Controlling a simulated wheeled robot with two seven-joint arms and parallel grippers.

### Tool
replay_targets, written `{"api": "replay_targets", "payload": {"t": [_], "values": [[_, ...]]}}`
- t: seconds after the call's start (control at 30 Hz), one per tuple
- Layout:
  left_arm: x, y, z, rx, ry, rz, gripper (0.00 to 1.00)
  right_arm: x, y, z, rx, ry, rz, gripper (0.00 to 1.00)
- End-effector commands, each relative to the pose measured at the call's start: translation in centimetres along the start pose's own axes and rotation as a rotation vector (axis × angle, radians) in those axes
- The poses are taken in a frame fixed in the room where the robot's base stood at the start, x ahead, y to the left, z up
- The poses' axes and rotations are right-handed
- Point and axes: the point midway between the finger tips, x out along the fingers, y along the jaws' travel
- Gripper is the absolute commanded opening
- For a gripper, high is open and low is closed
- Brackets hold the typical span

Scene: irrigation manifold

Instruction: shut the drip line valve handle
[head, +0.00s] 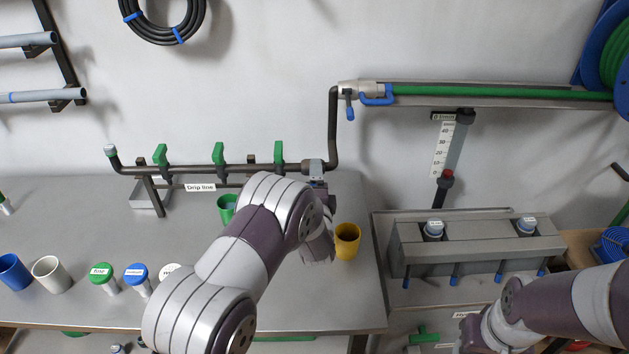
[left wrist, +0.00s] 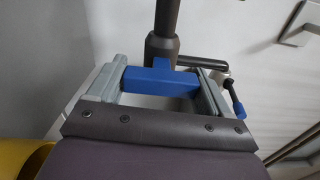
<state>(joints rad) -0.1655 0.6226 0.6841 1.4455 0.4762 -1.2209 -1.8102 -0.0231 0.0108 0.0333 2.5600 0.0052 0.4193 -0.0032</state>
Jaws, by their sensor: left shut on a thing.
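The drip line manifold (head: 235,169) is a dark horizontal pipe on the back of the bench, with a "Drip line" label (head: 200,187) and green upright handles, one of them at its left (head: 160,155). My left gripper (head: 316,172) is at the pipe's right end, below the bend of the riser. In the left wrist view its two grey fingers are shut on a blue handle (left wrist: 160,82), just below a dark vertical pipe (left wrist: 166,20). My arm hides this handle in the head view. My right gripper (head: 485,335) is low at the right; its fingers are unclear.
A yellow cup (head: 347,241) stands close right of my left wrist, and a green cup (head: 227,208) stands left of it. A blue lever (head: 349,112) hangs from the wall pipe above.

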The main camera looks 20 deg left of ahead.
Motion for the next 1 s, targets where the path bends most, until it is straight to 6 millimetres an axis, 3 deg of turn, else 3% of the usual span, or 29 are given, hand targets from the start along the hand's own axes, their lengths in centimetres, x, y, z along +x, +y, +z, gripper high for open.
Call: {"api": "replay_targets", "payload": {"t": [0.4,0.43,0.47,0.77,0.87,1.0], "values": [[0.0,0.0,0.0,0.008,0.0,0.0,0.49,0.0,0.0,0.0,0.0,0.0,0.0,0.46],[0.0,0.0,0.0,0.008,0.0,0.0,0.89,0.0,0.0,0.0,0.0,0.0,0.0,0.46],[0.0,0.0,0.0,0.008,0.0,0.0,0.99,0.0,0.0,0.0,0.0,0.0,0.0,0.46],[-0.6,0.0,0.0,0.006,0.0,0.0,1.0,0.1,0.0,0.0,0.0,0.0,0.0,0.46],[-2.4,0.1,-0.1,0.007,0.001,0.001,1.0,0.5,0.0,0.1,0.0,0.0,0.0,0.46],[-6.4,0.2,-0.1,0.008,0.004,0.002,1.0,1.0,0.0,0.1,0.0,0.0,0.0,0.46]]}}
